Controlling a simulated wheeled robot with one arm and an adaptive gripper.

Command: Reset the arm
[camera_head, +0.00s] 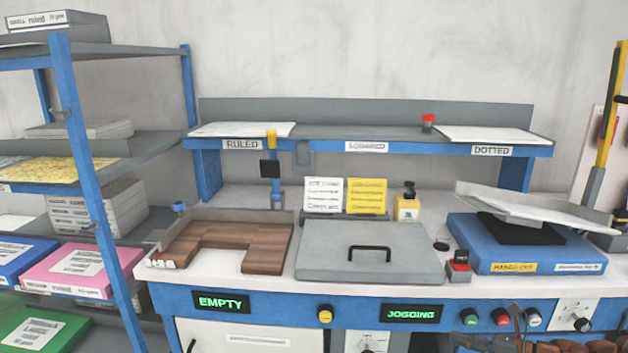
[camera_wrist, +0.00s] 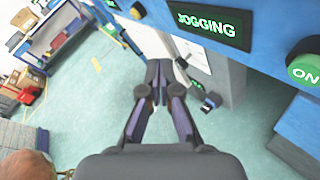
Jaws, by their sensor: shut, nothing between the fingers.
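My gripper (camera_wrist: 158,78) shows in the wrist view with its two dark fingers together and nothing between them. It is over the teal floor (camera_wrist: 85,110), in front of the workbench and apart from it. The bench's blue front panel, with the green-lettered JOGGING display (camera_wrist: 208,22), is at the upper right of that view. In the head view the same JOGGING display (camera_head: 412,313) is on the bench front. Dark parts at the bottom right edge there may be my arm, but I cannot tell my gripper's fingers among them.
The bench carries a brown wooden U-shaped block (camera_head: 222,246), a grey lid with a black handle (camera_head: 330,264) and a blue machine with a tilted tray (camera_head: 530,248). A blue shelf rack (camera_head: 88,165) stands left. The green ON button (camera_wrist: 304,70) protrudes from the panel.

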